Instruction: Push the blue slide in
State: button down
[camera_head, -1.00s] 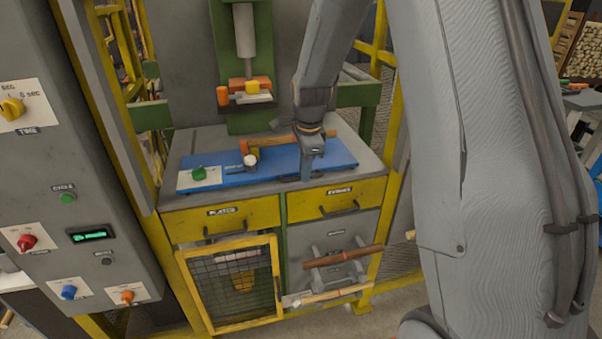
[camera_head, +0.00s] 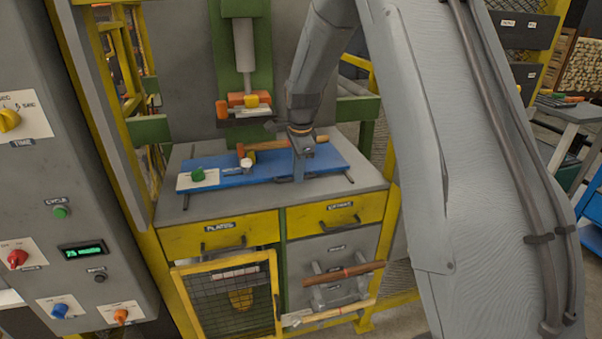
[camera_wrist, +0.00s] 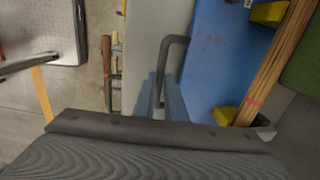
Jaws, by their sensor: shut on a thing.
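The blue slide (camera_head: 232,180) lies flat on the grey cabinet top under the green press, with a strip of bare top in front of it. My gripper (camera_head: 299,172) is at its front edge, right of the middle. In the wrist view, my gripper (camera_wrist: 160,98) is shut on the dark bent handle (camera_wrist: 177,52) beside the blue slide (camera_wrist: 208,60). The fingers hide the handle's lower part. A turned wooden piece (camera_head: 272,144) lies along the slide's back, by an orange and a yellow block.
A green knob (camera_head: 198,174) sits on a white plate at the slide's left end. The press head (camera_head: 244,106) hangs above. Yellow drawers (camera_head: 220,235) and a mesh door (camera_head: 228,295) are below. A grey control panel (camera_head: 60,240) stands close on the left.

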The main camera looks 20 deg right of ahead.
jog(key=shift+w+r, duration=0.15)
jog(key=shift+w, duration=0.15)
jog(key=c, duration=1.8)
grip_release()
jog(key=r, duration=0.2)
jog(key=s+r+b, duration=0.1)
jog(key=r, duration=0.4)
jog(key=shift+s+r+b, duration=0.25)
jog(key=shift+b, duration=0.15)
jog(key=s+f+n, duration=0.3)
jog(key=s+n, duration=0.3)
jog(key=s, duration=0.4)
jog(key=s+f+n, duration=0.3)
jog(key=s+n, duration=0.3)
jog(key=s, duration=0.5)
jog(key=s+f+n+g, duration=0.1)
jog(key=s+f+n, duration=0.2)
jog(key=s+n, duration=0.3)
jog(key=shift+s+a, duration=0.2)
jog(key=shift+s, duration=0.95)
jog(key=shift+s+a, duration=0.2)
jog(key=shift+s, duration=0.95)
